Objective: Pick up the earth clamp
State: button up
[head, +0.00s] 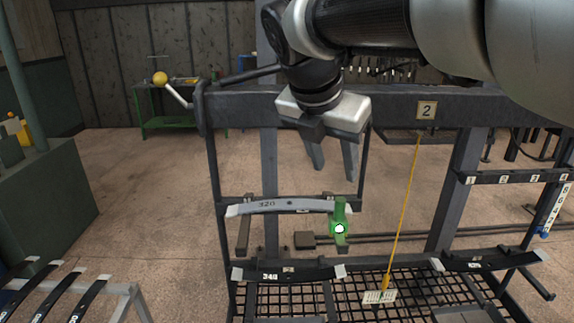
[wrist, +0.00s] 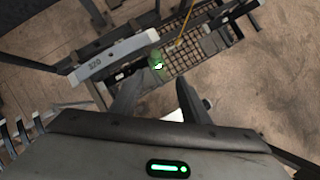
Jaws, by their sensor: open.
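A green piece with a small white mark, which I take to be the earth clamp (head: 340,221), is upright at the right end of the pale leaf spring marked 320 (head: 285,206). In the wrist view the green piece (wrist: 157,62) shows just beyond the gap between my fingertips. My gripper (head: 332,162) is open and empty, above the leaf spring and apart from the green piece. Both spread fingers also show in the wrist view (wrist: 159,86). Whether the green piece grips the spring or only stands beside it, I cannot tell.
The dark rack's top beam (head: 390,106) crosses near my arm. A yellow cord (head: 403,210) hangs at right from the plate marked 2 (head: 427,110) to a pale tag (head: 379,297) on the mesh shelf. Dark leaf springs (head: 290,273) lie on lower arms.

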jog(key=w, duration=0.1)
send_near(339, 199)
jog(key=shift+n, duration=0.4)
jog(key=x, duration=0.6)
jog(key=shift+s+d+f, duration=0.1)
jog(key=shift+d+f, duration=0.25)
jog(key=shift+f, duration=0.05)
jog(key=shift+w+a+x, duration=0.1)
jog(key=shift+x, duration=1.3)
jog(key=shift+w+a+x, duration=0.1)
jog(key=shift+x, duration=1.35)
jog(key=shift+r, duration=0.1)
grip_shut()
